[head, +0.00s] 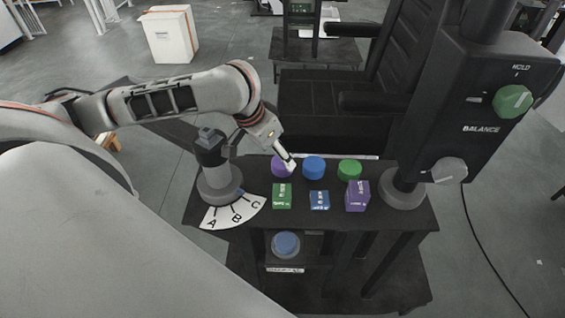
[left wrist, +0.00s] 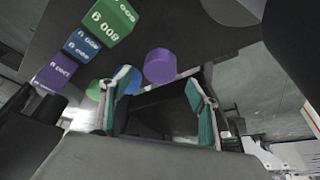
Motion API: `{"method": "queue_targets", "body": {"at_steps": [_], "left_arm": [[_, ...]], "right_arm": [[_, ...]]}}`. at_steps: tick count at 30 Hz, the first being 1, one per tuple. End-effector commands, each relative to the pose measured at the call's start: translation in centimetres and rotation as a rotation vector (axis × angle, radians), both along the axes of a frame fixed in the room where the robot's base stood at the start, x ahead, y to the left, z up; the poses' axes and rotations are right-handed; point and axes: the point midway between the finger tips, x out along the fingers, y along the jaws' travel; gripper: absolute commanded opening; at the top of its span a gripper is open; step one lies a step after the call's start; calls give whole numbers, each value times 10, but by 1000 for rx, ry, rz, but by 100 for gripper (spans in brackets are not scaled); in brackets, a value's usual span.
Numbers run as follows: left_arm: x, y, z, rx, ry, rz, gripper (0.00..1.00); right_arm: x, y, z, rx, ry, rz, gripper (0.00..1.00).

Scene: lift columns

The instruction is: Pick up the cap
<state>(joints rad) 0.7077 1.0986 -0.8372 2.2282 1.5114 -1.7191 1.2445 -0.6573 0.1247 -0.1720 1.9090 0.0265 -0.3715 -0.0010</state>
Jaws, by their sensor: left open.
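Three round caps stand in a row on the dark table: a purple cap (head: 279,168), a blue cap (head: 314,168) and a green cap (head: 349,170). My left gripper (head: 289,164) is at the purple cap, its fingers partly covering it in the head view. In the left wrist view the fingers of the left gripper (left wrist: 158,90) are apart, with the purple cap (left wrist: 160,66) just beyond the gap between their tips. The blue cap (left wrist: 134,82) and green cap (left wrist: 94,91) are partly hidden behind one finger there. My right gripper is not in view.
A green box (head: 282,196), blue box (head: 319,201) and purple box (head: 357,196) stand in front of the caps. A lever post (head: 215,165) with an A-B-C dial stands left; a BALANCE panel (head: 485,130) rises right. A blue round piece (head: 285,244) sits on a lower shelf.

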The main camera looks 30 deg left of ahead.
Motion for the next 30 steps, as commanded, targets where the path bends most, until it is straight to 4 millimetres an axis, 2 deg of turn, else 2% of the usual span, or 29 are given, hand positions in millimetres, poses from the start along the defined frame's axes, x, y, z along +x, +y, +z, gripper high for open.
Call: {"method": "queue_targets", "body": {"at_steps": [3,7,17,21,22,30], "left_arm": [[6,-4,-18,-2,5,1,61],[13,-5,-32,-3,3,1,61],[16,-5,-37,-1,0,0,61],[16,-5,-37,0,0,0,25],[16,-5,-37,0,0,0,19],[16,-5,-37,0,0,0,19]], "right_arm": [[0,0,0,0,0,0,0],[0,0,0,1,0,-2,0],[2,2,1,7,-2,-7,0],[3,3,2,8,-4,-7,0],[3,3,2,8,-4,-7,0],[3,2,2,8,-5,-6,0]]}}
